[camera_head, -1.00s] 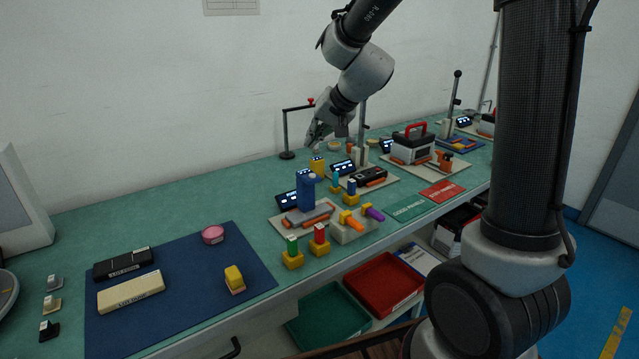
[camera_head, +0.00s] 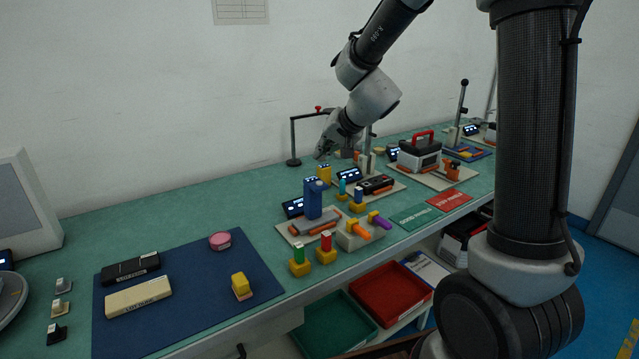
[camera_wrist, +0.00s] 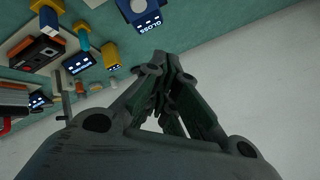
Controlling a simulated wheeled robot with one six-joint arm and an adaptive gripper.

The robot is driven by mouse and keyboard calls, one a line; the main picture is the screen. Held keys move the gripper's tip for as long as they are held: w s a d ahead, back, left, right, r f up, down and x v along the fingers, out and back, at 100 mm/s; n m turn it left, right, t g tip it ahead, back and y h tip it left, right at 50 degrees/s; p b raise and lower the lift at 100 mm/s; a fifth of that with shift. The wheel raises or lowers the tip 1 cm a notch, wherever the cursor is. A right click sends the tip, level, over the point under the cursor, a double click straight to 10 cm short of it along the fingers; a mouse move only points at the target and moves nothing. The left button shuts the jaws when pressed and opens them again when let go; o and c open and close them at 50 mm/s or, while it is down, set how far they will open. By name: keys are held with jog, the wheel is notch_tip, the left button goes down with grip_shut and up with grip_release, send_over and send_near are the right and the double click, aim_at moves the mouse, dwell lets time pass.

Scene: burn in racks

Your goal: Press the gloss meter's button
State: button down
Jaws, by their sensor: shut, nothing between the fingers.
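The gloss meter (camera_wrist: 150,22) shows at the top edge of the wrist view, cut off by the frame. It has a lit panel reading GLOSS, a blue body and a pale round spot that may be its button. In the head view, a blue upright device (camera_head: 314,200) stands at mid-bench with a small lit panel behind it; I cannot tell for sure which parts are the gloss meter. My gripper (camera_wrist: 168,62) is shut and empty, its fingertips apart from the meter. In the head view my gripper (camera_head: 324,152) hangs above the back of the bench, near the wall.
A yellow block (camera_head: 324,173), a lit display (camera_head: 349,174) and a black device (camera_head: 376,184) stand close by. A black post with a red knob (camera_head: 293,140) rises at the back. Plugs in yellow bases stand at the front edge. The blue mat (camera_head: 190,320) lies left.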

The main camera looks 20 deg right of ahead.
send_over(323, 183)
jog(key=shift+s+a+f, duration=0.1)
jog(key=shift+f, duration=2.4)
jog(key=shift+f, duration=0.15)
jog(key=shift+f, duration=0.3)
jog(key=shift+f, duration=0.4)
jog(key=shift+r, duration=0.85)
notch_tip(323, 183, up, 5)
dwell(0.4)
